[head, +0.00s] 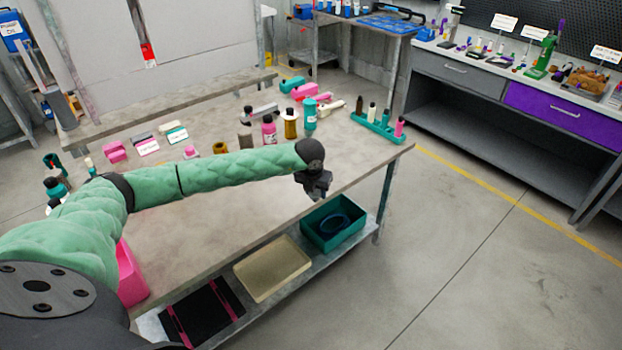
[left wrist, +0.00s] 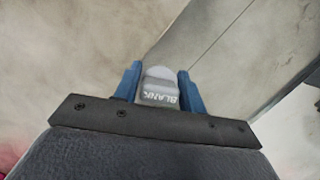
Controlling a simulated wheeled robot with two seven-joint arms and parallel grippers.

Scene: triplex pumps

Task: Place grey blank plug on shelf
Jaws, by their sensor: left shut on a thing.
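My left gripper (head: 316,196) is over the front edge of the worktable in the head view. In the left wrist view its two blue fingers (left wrist: 160,90) are shut on the grey blank plug (left wrist: 159,88), which has a pale rounded top and the word BLANK on its face. The plug cannot be made out in the head view. A low shelf (head: 150,326) runs under the front of the table, below and left of the gripper. My right gripper is not in view.
The shelf holds a teal bin (head: 318,247), a cream tray (head: 262,295) and a black and pink tray (head: 180,332). Several bottles and pink parts stand toward the back of the worktable (head: 225,225). A teal rack (head: 373,131) is near its right corner. The floor right is clear.

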